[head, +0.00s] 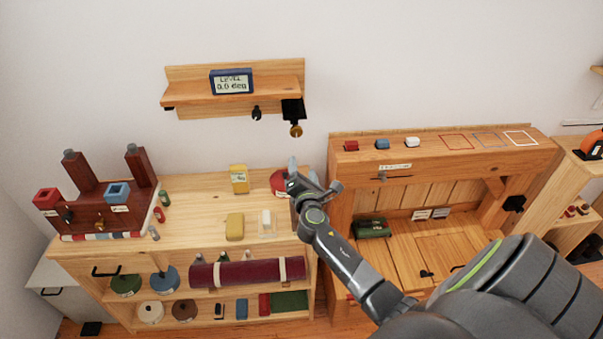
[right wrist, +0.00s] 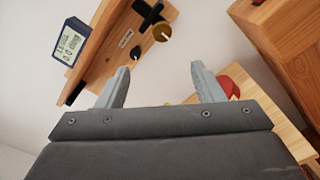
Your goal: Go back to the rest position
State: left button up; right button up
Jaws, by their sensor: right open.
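My right gripper (head: 313,178) is raised over the right end of the wooden cabinet top, below the wall shelf. In the right wrist view my right gripper (right wrist: 157,85) has its two fingers well apart with nothing between them. A red round thing (head: 279,183) is close beside and partly behind the gripper in the head view. My left gripper shows in neither view.
The wall shelf (head: 285,88) carries a digital level (head: 231,82) and hanging hooks. The wooden cabinet (head: 190,208) holds a dark red stand (head: 95,207) and yellow blocks. A wooden bench (head: 350,167) stands close on the right. The white wall between is bare.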

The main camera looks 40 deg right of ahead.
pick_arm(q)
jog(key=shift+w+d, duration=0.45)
